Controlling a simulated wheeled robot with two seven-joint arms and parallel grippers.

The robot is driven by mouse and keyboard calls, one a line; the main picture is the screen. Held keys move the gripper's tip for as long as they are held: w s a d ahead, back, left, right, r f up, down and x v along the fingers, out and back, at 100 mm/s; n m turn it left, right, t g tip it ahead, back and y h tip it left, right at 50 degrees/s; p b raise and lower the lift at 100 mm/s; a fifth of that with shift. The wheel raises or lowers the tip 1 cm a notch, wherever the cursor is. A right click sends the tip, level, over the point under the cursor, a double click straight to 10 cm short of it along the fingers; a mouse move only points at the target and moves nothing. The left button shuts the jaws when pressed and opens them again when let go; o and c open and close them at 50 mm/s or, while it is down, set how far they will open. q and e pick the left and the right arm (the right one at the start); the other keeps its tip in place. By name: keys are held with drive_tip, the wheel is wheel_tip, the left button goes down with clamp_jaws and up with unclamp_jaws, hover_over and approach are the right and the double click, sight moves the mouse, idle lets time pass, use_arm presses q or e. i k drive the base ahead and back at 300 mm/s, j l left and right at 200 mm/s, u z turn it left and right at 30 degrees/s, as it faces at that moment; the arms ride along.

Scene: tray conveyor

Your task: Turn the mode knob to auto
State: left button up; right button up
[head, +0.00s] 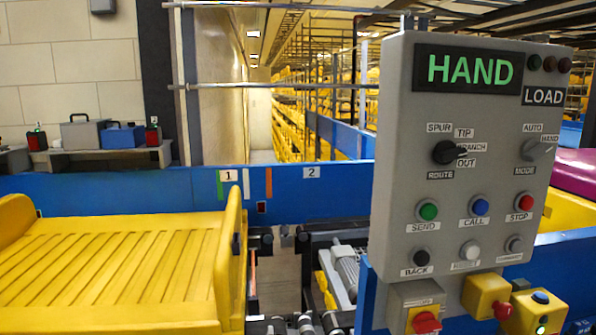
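The grey control panel (390,150) stands upright at the right of the head view. The mode knob (537,151) is a small grey knob on its right side, above the MODE label (525,171). AUTO is printed at its upper left and HAND at its upper right. Its pointer appears turned toward HAND. The panel's display (468,69) shows HAND in green letters, with a smaller LOAD sign (543,96) below right. Neither of my grippers is in view.
A black route knob (446,152) sits left of the mode knob. Below are send (428,211), call (480,207) and stop (526,202) buttons. A yellow tray (110,270) fills the lower left.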

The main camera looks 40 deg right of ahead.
sight(531, 150)
drive_tip(key=z, duration=2.1)
